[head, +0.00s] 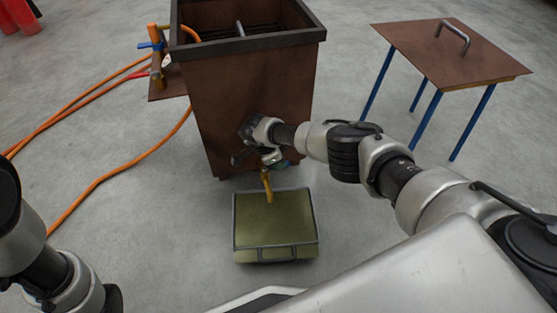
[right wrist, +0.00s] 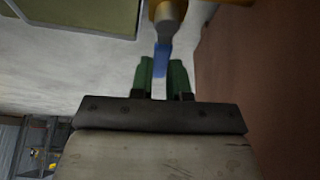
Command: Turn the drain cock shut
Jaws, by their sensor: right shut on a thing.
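The drain cock is a brass tap low on the front of the brown tank (head: 250,90). Its brass spout (head: 267,184) points down over the green tray in the head view. In the right wrist view, its brass body (right wrist: 167,10) is at the top with a blue lever (right wrist: 163,54) reaching down from it. My right gripper (head: 279,164) is at the cock, close to the tank wall. In the right wrist view, its green fingertips (right wrist: 162,76) are shut on the blue lever, one on each side. My left arm shows at the lower left, but its gripper does not.
A green tray (head: 275,238) lies on the floor below the spout. Orange hoses (head: 95,183) run left from a blue-handled valve (head: 152,45) beside the tank. A brown-topped table (head: 465,60) with blue legs stands at the right.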

